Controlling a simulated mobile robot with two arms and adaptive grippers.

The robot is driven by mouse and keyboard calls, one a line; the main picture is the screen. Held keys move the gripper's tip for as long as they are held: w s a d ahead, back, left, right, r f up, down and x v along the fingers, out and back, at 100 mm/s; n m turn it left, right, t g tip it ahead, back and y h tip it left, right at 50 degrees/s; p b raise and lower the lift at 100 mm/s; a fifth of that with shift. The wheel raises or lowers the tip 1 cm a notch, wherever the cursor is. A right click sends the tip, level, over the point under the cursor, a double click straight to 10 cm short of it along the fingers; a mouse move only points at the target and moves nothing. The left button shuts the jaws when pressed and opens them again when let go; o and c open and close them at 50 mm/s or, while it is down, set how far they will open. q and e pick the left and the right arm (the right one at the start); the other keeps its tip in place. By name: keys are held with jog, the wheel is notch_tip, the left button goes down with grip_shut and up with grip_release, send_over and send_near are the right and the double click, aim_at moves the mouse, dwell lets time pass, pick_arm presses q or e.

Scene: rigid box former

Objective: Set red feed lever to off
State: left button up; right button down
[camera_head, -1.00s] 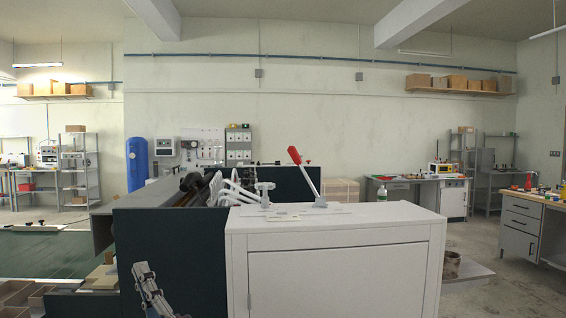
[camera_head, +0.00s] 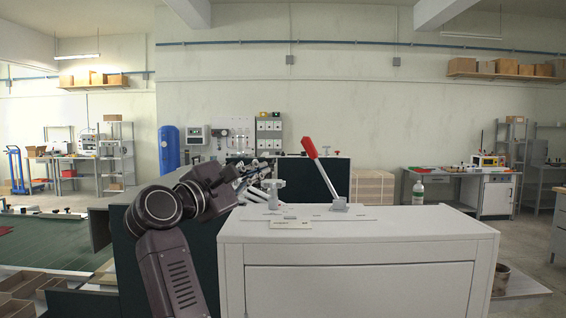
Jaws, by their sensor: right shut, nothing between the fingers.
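The red feed lever has a red handle (camera_head: 310,148) on a thin silver rod. It rises from a small grey base on top of the white cabinet (camera_head: 400,228), with its upper end tilted to the left.
A silver knob (camera_head: 273,190) and a small pale plate (camera_head: 291,224) are on the cabinet top left of the lever. Space right of the lever looks clear.

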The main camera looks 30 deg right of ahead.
aim_at(321, 170)
jog(key=p+x, duration=0.2)
jog(key=x, duration=0.3)
jog(key=shift+d+r, duration=0.2)
jog(key=shift+r, duration=0.05)
pick_arm(q)
jog(key=r+p, duration=0.1)
jog(key=a+r+p, duration=0.1)
jog(key=r, duration=0.1)
jog(key=a+r+p, duration=0.1)
jog(key=r, duration=0.1)
jog(key=shift+s+a, duration=0.1)
jog(key=shift+s, duration=0.25)
pick_arm(e)
jog(key=d, duration=0.2)
jog(key=d+r, duration=0.1)
jog(key=s+d, duration=0.1)
jog(key=d, duration=0.1)
jog(key=shift+d+r, duration=0.35)
jog(key=shift+r, duration=0.05)
pick_arm(q)
jog(key=shift+s+a, duration=0.1)
